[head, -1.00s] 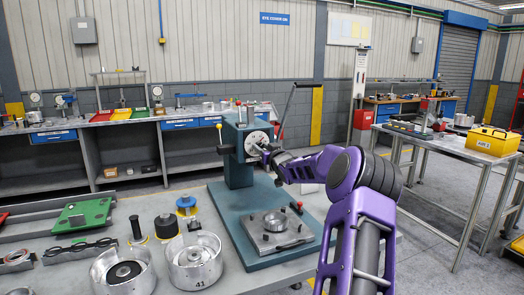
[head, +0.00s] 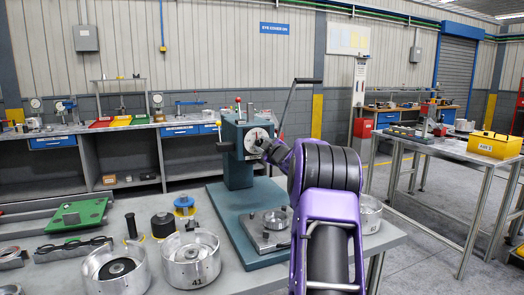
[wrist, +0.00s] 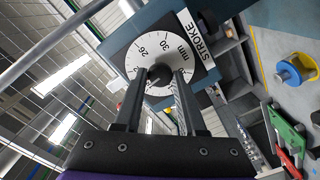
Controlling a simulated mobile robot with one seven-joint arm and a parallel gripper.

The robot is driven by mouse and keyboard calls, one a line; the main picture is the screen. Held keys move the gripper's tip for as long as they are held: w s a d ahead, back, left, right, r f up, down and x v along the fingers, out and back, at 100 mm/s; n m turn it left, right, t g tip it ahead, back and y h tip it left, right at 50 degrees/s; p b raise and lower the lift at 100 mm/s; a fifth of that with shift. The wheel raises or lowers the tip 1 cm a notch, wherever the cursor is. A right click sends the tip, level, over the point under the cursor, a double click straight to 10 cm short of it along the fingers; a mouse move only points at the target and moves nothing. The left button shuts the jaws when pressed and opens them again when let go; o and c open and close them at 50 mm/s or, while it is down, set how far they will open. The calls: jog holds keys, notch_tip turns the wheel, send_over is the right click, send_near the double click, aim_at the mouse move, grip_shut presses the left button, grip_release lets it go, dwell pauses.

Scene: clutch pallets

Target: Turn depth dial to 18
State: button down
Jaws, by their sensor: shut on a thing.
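The depth dial (head: 258,134) is a white round plate on the face of the teal press (head: 236,172). My gripper (wrist: 161,76) is shut on the knob, and the fingers hide the lower part of the dial. In the head view my purple arm hides most of the gripper. I cannot read which number is set.
The press lever (head: 291,98) rises close to my arm. A metal fixture (head: 268,228) stands on the press base. Metal cups (head: 191,260), a black plug (head: 163,225) and a green tray (head: 77,216) lie on the table to the left. A yellow box (head: 494,144) is on the right bench.

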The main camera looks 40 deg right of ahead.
jog(key=shift+n+b, duration=0.95)
jog(key=shift+n, duration=1.15)
jog(key=c, duration=0.5)
grip_release()
jog(key=shift+s, duration=0.1)
jog(key=v, duration=1.7)
jog(key=shift+s, duration=0.15)
